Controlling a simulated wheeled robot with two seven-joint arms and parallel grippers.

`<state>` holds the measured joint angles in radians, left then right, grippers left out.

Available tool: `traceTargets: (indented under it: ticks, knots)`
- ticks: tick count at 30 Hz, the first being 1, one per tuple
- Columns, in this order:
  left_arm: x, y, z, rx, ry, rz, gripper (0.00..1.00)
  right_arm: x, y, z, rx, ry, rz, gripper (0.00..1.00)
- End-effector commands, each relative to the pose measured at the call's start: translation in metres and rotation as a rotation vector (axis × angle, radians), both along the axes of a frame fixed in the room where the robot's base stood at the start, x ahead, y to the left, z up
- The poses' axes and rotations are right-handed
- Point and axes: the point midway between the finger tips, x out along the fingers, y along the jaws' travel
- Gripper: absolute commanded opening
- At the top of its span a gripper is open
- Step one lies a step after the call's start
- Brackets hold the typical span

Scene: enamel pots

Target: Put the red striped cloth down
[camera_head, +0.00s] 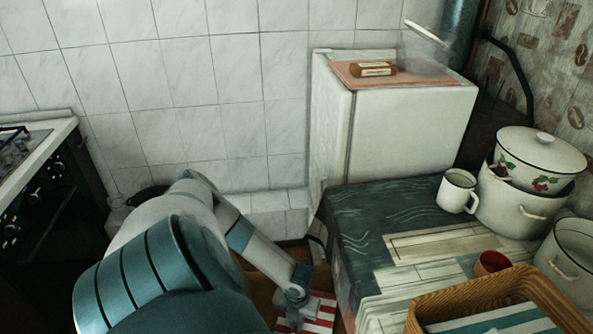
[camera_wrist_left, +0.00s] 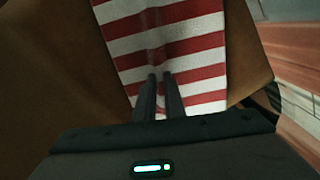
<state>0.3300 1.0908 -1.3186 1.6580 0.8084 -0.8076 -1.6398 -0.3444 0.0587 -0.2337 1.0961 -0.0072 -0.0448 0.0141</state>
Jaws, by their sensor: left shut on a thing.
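The red and white striped cloth (camera_head: 322,310) shows at the bottom of the head view, left of the table. It also shows in the left wrist view (camera_wrist_left: 190,43), stretching away from the fingers over a brown surface (camera_wrist_left: 60,70). My left gripper (camera_head: 295,303) reaches down to the cloth beside the table's left side. In the left wrist view its two fingers (camera_wrist_left: 160,92) are close together and shut on the cloth's near part. I cannot tell whether the cloth rests on the brown surface or hangs above it. My right gripper is in neither view.
The table (camera_head: 360,235) with a dark patterned cover stands just right of my left gripper. On it are a white mug (camera_head: 457,192), stacked enamel pots (camera_head: 515,205), a small red cup (camera_head: 490,263) and a wicker basket (camera_head: 430,309). A stove (camera_head: 45,185) stands at far left.

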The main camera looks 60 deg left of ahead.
Motion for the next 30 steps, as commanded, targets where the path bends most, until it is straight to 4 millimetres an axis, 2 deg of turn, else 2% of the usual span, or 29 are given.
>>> traceTargets:
  ticks: [14, 15, 16, 17, 30]
  knots:
    - [-0.0001, -0.0001, -0.0080, 0.000, 0.000, 0.000, 0.00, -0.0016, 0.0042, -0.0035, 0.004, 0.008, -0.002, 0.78]
    - [-0.0001, 0.0001, -0.0068, 0.000, 0.000, 0.000, 0.19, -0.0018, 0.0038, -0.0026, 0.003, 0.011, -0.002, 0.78]
    - [-0.0001, 0.0000, -0.0067, 0.000, 0.000, 0.000, 0.26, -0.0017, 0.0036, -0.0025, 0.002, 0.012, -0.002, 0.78]
    - [-0.0001, 0.0000, -0.0067, 0.000, 0.000, 0.000, 0.28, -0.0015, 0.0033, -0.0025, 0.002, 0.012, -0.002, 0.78]
    - [0.0000, 0.0001, -0.0024, 0.001, -0.001, 0.000, 0.28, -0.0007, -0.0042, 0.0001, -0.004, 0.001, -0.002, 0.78]
